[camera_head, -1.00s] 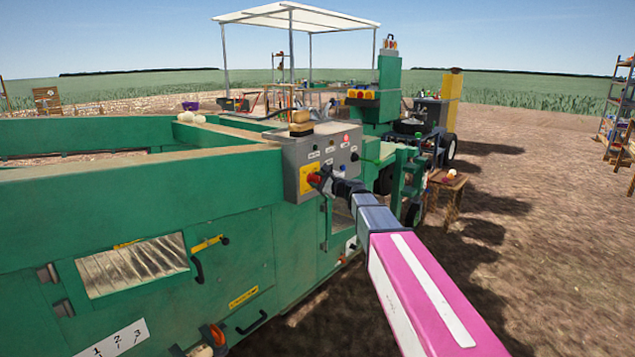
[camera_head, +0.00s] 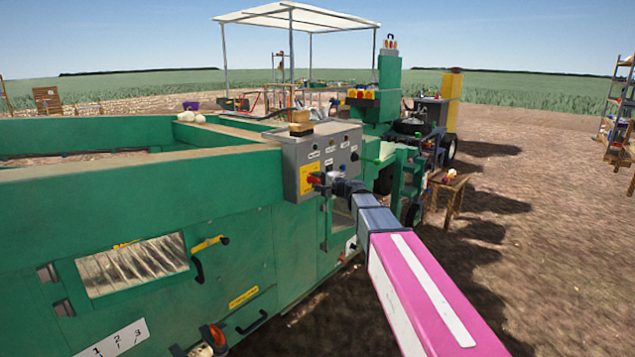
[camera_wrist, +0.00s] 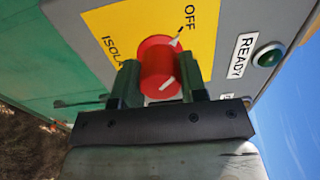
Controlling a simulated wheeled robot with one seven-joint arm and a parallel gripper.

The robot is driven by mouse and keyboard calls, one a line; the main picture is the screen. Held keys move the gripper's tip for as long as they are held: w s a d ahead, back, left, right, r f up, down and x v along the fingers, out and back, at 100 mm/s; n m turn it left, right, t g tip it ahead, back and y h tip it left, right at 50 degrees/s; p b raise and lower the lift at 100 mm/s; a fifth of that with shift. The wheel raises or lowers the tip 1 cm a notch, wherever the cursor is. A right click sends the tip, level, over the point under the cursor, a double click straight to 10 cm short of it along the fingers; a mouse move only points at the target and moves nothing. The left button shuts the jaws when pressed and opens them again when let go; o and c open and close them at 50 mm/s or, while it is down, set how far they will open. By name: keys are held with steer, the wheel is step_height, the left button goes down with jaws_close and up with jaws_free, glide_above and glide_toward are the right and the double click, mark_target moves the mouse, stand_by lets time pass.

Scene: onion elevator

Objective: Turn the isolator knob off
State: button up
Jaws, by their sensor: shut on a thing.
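The red isolator knob (camera_wrist: 160,70) sits on a yellow plate (camera_wrist: 110,25) marked "ISOLA…" and "OFF". My gripper (camera_wrist: 160,88) has one finger on each side of the knob and is shut on it. A white pointer mark at the knob's upper edge points towards the "OFF" label (camera_wrist: 187,18). In the head view, the yellow plate (camera_head: 306,184) is on the left of the grey control panel (camera_head: 293,160). My gripper (camera_head: 322,181) is at the plate there, and my wrist partly hides the knob.
A "READY" label (camera_wrist: 241,55) and a dark green lamp (camera_wrist: 268,55) are right of the plate. The green machine (camera_head: 110,215) fills the left. A small wooden table (camera_head: 449,184) stands right of it. Bare ground (camera_head: 540,230) lies open to the right.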

stand_by(0.6)
steer(key=o, duration=0.9)
steer(key=v, duration=1)
steer(key=shift+s+d, duration=0.3)
